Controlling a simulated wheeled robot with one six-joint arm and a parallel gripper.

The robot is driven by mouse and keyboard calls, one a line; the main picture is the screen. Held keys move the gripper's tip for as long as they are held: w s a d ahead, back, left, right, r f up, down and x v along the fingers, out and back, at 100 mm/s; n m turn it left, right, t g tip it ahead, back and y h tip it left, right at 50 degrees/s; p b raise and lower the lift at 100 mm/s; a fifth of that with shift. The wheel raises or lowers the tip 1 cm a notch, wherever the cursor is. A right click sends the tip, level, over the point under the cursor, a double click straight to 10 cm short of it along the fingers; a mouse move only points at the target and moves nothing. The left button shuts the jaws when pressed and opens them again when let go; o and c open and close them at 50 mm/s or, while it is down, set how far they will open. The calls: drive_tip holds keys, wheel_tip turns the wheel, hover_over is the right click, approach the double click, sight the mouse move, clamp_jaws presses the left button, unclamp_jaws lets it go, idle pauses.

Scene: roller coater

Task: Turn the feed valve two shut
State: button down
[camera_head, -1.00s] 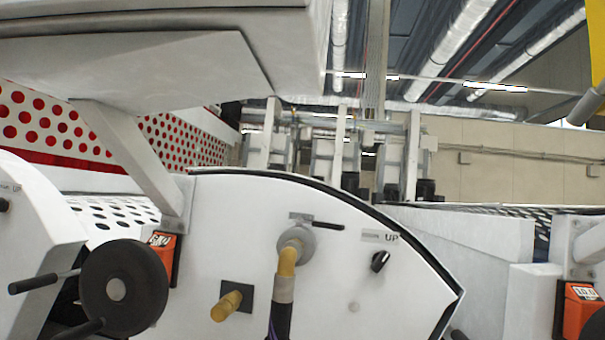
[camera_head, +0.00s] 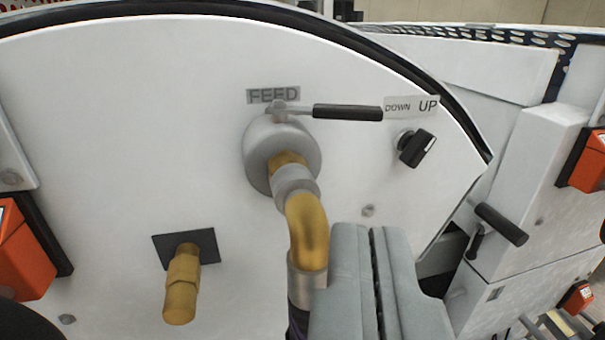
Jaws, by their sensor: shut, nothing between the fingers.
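The feed valve (camera_head: 283,155) is a round grey body on the white machine panel, under a label reading FEED. Its black lever handle (camera_head: 347,112) points right, roughly level, toward the DOWN/UP label. A brass elbow (camera_head: 308,230) and a hose come down from the valve. No number shows on this valve. My gripper (camera_head: 372,232) is at the lower middle, its two grey fingers together and empty. It is below the lever and to the right of the brass elbow, and appears apart from the lever.
A black selector knob (camera_head: 416,147) sits right of the lever. A brass fitting (camera_head: 182,285) sticks out at lower left. Orange counters (camera_head: 22,255) stand at the left and right edges. A black handle (camera_head: 500,224) juts out at the right.

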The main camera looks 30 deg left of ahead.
sight(355, 116)
drive_tip(key=x, duration=1.3)
drive_tip(key=shift+w, duration=0.25)
